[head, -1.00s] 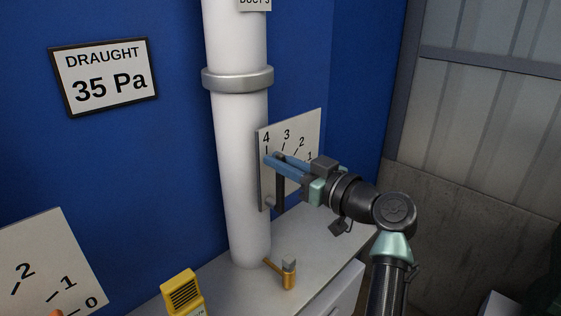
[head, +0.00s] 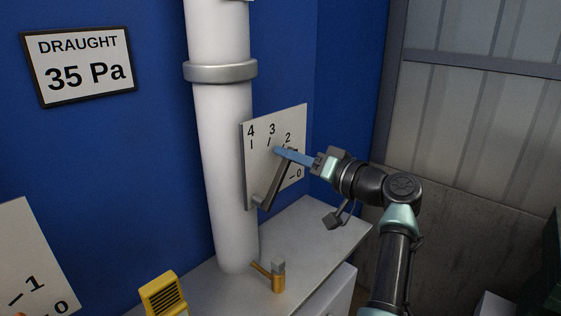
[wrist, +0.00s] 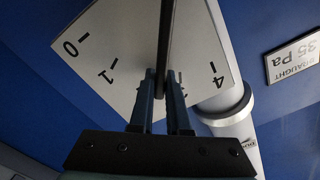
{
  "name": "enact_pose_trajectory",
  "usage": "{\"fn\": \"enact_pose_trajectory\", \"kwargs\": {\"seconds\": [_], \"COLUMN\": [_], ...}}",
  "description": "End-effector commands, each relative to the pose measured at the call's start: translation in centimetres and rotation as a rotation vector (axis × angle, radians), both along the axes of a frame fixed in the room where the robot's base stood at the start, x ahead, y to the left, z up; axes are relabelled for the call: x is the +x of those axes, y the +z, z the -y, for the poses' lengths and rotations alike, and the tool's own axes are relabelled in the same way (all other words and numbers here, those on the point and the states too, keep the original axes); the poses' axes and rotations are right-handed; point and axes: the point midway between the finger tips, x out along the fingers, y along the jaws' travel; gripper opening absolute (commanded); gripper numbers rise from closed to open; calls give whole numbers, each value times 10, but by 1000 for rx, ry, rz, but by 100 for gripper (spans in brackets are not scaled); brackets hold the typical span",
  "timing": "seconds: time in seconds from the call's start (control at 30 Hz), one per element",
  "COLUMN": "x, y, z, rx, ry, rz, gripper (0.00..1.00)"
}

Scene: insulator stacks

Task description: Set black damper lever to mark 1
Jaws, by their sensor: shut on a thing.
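The black damper lever (head: 275,184) is pivoted low on a white scale plate (head: 256,160) beside the white duct. It tilts up to the right, with its upper end just below the 2. My gripper (head: 282,150) is shut on the lever near its upper end, reaching in from the right. In the wrist view the lever (wrist: 164,40) runs between my two fingers (wrist: 161,88). There the 0, 1 and 4 show on the plate (wrist: 125,40); 2 and 3 are hidden. In the head view the 1 is hidden behind my gripper.
A white duct (head: 222,150) with a grey collar stands left of the plate. On the grey cabinet top (head: 320,235) are a brass valve-like piece (head: 278,278) and a yellow device (head: 163,295). Another scale plate (head: 30,250) is at the lower left. A draught sign (head: 80,66) reads 35 Pa.

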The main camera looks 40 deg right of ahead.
Motion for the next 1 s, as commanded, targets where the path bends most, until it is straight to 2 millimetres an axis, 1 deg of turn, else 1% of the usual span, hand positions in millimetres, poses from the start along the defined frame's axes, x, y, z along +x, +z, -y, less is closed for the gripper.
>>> {"fn": "enact_pose_trajectory", "kwargs": {"seconds": [0.03, 0.2, 0.5, 0.73, 1.0], "x": [0, 0, 2, 2, 2], "y": [-6, -18, -35, -44, -47], "z": [5, 17, 30, 34, 36], "rx": [49, 201, 411, 501, 535], "ry": [-2, -2, -1, -1, -2], "rz": [-3, -15, -33, -41, -44], "gripper": [0, 0, 0, 0, 0]}}
